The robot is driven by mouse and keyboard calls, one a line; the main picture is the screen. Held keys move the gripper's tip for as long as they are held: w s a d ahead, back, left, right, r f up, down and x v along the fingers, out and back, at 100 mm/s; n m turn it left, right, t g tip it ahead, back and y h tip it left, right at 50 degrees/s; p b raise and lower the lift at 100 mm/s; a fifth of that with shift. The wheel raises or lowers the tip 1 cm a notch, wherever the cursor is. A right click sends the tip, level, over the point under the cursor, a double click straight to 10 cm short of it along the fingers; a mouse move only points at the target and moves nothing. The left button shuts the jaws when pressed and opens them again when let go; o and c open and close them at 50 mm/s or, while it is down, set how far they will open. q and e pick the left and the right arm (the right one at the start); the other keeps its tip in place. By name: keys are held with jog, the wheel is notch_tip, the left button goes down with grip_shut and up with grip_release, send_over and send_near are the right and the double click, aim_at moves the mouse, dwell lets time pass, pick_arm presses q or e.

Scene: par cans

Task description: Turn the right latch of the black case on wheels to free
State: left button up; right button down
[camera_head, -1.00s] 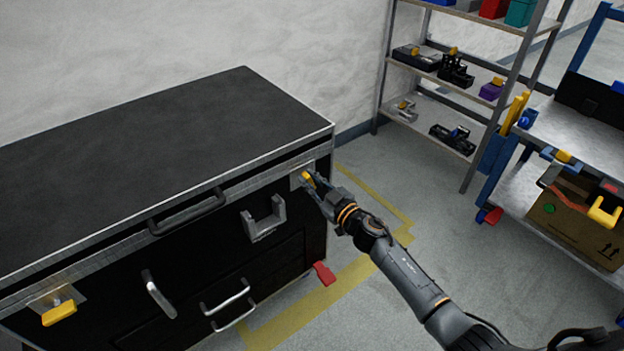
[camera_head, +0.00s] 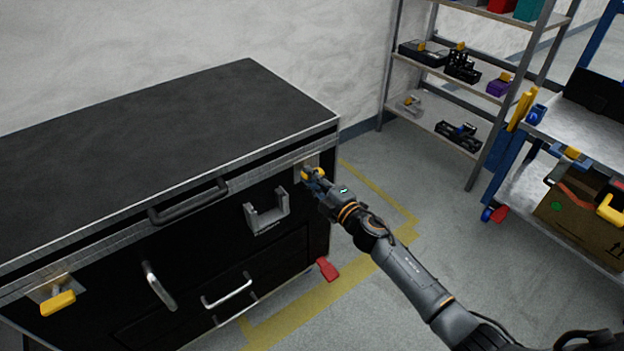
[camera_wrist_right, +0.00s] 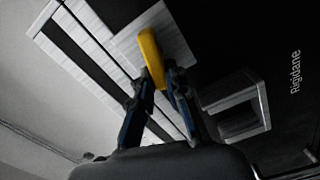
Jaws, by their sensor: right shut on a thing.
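The black case (camera_head: 130,135) stands at the left in the head view, its front facing me. Its right latch (camera_head: 309,173) has a yellow handle on a metal plate near the front right corner. My right gripper (camera_head: 316,182) is at this latch. In the right wrist view the yellow handle (camera_wrist_right: 151,58) stands between the two fingers of my right gripper (camera_wrist_right: 160,88), which are shut on it. The left latch (camera_head: 58,302), also yellow, sits at the case's front left. My left gripper is not in view.
A grey bracket (camera_head: 267,212), a black handle (camera_head: 188,204) and silver handles (camera_head: 228,293) stick out from the case front. A red pedal (camera_head: 327,269) is low at its right. A shelf rack (camera_head: 480,90) and a blue cart (camera_head: 570,140) stand right. Floor between is clear.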

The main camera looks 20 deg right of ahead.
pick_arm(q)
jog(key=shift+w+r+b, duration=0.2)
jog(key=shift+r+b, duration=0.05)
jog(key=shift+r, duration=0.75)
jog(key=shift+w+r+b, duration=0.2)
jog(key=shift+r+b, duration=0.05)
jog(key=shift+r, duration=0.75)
pick_arm(e)
jog(key=shift+f+n, duration=0.2)
jog(key=shift+n, duration=0.65)
jog(key=shift+f+n, duration=0.15)
jog(key=shift+n, duration=0.7)
jog(key=c, duration=1.3)
grip_release()
jog(key=v, duration=1.2)
jog(key=shift+r, duration=0.1)
